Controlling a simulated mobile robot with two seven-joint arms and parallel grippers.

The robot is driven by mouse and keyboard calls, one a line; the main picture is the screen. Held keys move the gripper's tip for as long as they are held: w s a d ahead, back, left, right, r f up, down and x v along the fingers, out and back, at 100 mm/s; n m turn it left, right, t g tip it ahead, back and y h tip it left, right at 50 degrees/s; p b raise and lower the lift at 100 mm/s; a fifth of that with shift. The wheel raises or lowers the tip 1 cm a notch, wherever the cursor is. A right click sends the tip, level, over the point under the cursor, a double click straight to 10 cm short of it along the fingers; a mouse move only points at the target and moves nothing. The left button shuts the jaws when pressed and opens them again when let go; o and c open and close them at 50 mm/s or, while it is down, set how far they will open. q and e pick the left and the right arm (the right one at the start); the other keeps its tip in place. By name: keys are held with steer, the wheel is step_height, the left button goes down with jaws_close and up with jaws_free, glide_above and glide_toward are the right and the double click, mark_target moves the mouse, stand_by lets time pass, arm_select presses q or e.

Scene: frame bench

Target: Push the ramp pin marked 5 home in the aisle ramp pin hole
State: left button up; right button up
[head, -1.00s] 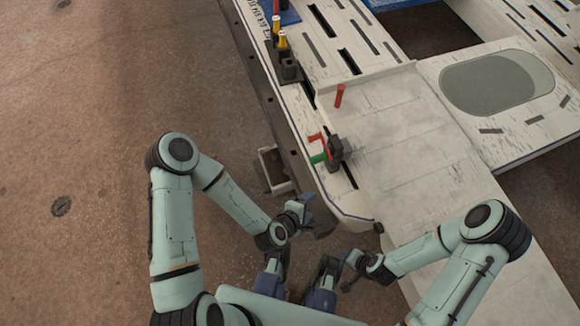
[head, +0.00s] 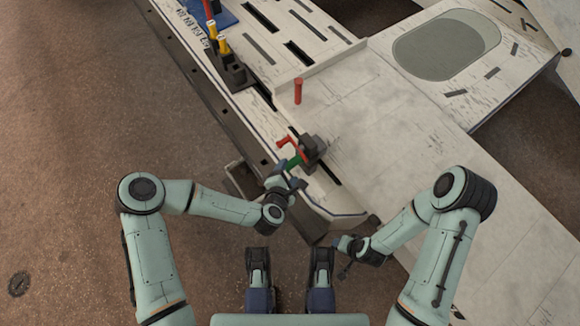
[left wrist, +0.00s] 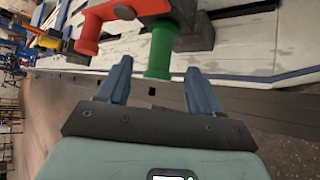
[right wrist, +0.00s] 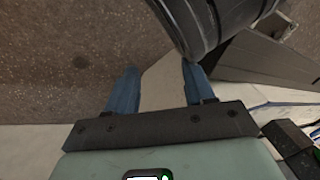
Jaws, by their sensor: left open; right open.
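A red pin (head: 298,90) stands upright on the pale ramp plate (head: 365,105). A dark block (head: 313,148) at the bench edge carries a red handle (head: 288,143) and a green handle (head: 293,162). The green handle also shows in the left wrist view (left wrist: 160,50), just beyond and between the fingertips of my left gripper (left wrist: 158,82), which is open and empty. In the head view my left gripper (head: 290,182) is at the green handle's near end. My right gripper (right wrist: 155,85) is open and empty, away from the block. I cannot read a 5 on any pin.
A dark holder (head: 232,72) with yellow-topped pins stands farther up the bench edge, near a blue mat (head: 215,18). A small open box (head: 240,180) sits below the bench edge.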

mark_target(290, 167)
arm_select(q)
steer(key=shift+b+x, duration=0.55)
steer(key=shift+x, duration=1.6)
arm_select(e)
steer(key=shift+g, duration=0.6)
steer(key=shift+s+d+f, duration=0.2)
steer(key=shift+s+f, duration=1.1)
steer(key=shift+s, duration=0.25)
arm_select(q)
jaws_close()
